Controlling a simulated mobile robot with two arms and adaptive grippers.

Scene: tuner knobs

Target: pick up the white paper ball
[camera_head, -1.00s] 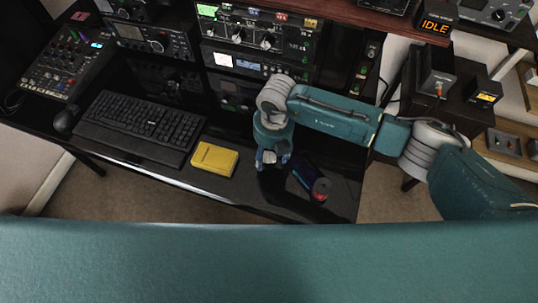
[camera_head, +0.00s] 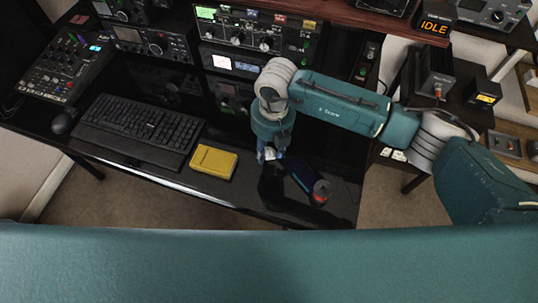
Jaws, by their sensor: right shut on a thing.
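The white paper ball (camera_head: 269,153) shows as a small pale patch between the fingers of my right gripper (camera_head: 270,157). My right gripper points down and is shut on the ball, and its fingers hide most of it. The gripper is over the black desk, to the right of the yellow box and just left of the dark cylinder. A dark reflection or shadow lies on the desk below it. My left gripper is not in view.
A yellow box (camera_head: 213,162) and a black keyboard (camera_head: 140,126) lie to the left. A dark blue cylinder with a red end (camera_head: 319,190) lies close on the right. Radio equipment (camera_head: 257,37) stands behind. The desk's front edge is near.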

